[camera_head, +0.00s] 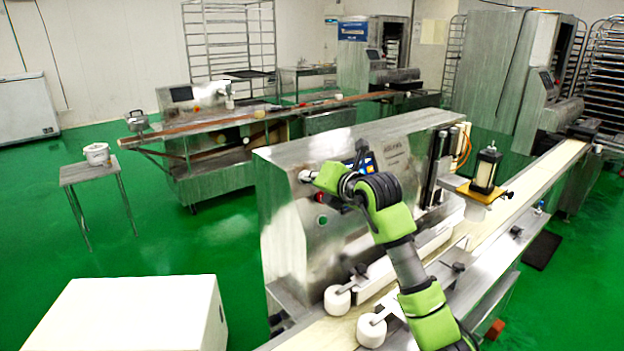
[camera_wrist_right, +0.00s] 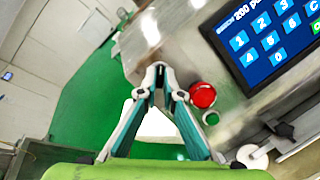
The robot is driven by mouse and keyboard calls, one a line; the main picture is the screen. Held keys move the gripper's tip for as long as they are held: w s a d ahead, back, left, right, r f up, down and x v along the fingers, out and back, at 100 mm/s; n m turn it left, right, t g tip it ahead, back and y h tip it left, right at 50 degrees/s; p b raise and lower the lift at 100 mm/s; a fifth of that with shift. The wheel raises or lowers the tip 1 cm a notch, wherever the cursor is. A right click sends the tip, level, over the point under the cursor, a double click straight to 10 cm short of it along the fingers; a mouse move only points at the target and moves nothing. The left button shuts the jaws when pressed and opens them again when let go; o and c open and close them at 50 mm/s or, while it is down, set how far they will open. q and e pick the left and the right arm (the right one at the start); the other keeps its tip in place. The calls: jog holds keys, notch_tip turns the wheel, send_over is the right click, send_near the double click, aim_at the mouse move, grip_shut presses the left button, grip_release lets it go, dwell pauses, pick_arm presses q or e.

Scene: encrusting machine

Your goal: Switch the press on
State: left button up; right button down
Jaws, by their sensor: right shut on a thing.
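The press (camera_head: 285,225) is the grey metal machine with a tall upright panel in the middle of the head view. My right gripper (camera_head: 309,177) reaches the upper left of this panel. In the right wrist view its fingertips (camera_wrist_right: 158,70) meet in front of the panel, shut on a small switch that they mostly hide. A red button (camera_wrist_right: 202,95) and a smaller green button (camera_wrist_right: 210,118) are to the right of the fingers. The green button also shows in the head view (camera_head: 322,220). My left gripper is not in view.
A keypad screen (camera_wrist_right: 270,40) with blue keys is on the panel beside the buttons. White rollers (camera_head: 338,299) and a conveyor belt (camera_head: 545,180) run along the press's front. A white box (camera_head: 130,315) stands at the lower left.

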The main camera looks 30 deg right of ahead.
jog(key=c, duration=2.2)
grip_release()
jog(key=v, duration=1.2)
